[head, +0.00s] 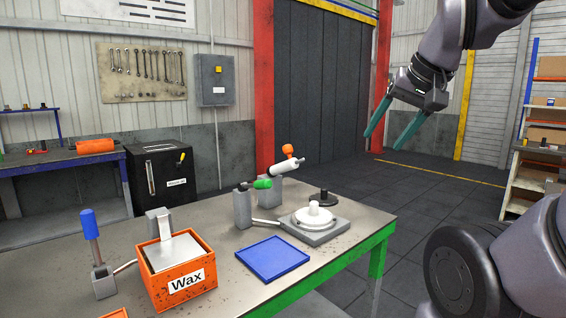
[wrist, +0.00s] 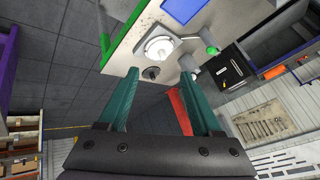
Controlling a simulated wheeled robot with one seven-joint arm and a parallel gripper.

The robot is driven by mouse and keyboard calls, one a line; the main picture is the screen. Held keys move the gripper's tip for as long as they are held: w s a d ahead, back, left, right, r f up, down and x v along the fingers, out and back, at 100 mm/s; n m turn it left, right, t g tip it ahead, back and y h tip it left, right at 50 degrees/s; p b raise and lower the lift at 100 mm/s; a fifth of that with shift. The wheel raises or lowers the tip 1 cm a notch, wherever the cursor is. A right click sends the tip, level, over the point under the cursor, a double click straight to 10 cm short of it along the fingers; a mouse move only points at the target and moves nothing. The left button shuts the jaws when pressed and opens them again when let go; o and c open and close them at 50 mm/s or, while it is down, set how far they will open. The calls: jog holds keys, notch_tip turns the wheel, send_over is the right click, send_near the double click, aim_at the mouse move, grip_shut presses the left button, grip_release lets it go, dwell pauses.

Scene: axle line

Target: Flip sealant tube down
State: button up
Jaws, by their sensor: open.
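A white tube (head: 284,168) with an orange end piece (head: 288,151) lies tilted at a grey block (head: 270,190) on the workbench; I take it to be the sealant tube. In front of it, a green-ended piece (head: 262,184) with a dark end sits at another grey block (head: 242,208). My gripper (head: 383,142) is open and empty, raised in the air to the right of the tube, well apart from it. In the wrist view its two teal fingers (wrist: 160,73) are spread, with the bench beyond them. The tube is not clear there.
The bench (head: 220,232) also bears a white round device (head: 315,217), a dark knobbed disc (head: 323,198), a blue tray (head: 272,259), an orange Wax box (head: 178,284) and a blue-handled tool (head: 90,225). Air around my gripper is free.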

jog(key=shift+w+r, duration=0.1)
jog(key=shift+w, duration=0.05)
jog(key=c, duration=0.5)
jog(key=shift+w+a+r, duration=0.1)
jog(key=shift+w+r, duration=0.15)
jog(key=shift+w, duration=0.15)
grip_shut()
jog(key=w+a+r+n, duration=0.3)
jog(key=w+n, duration=0.1)
jog(key=w, duration=0.7)
jog(key=w+a+r+n, duration=0.2)
jog(key=w+a+n, duration=0.1)
jog(key=w, duration=0.7)
jog(key=w+a+f+n+y, duration=0.1)
jog(key=w+a+f+n, duration=0.1)
jog(key=w, duration=0.6)
jog(key=w+a+f+n+y, duration=0.1)
jog(key=w+a+n, duration=0.1)
jog(key=w, duration=0.6)
jog(key=w+a+f+n, duration=0.2)
jog(key=w+a, duration=0.1)
jog(key=w, duration=0.6)
jog(key=shift+a+f+n+y, duration=0.3)
jog(key=shift+y, duration=0.1)
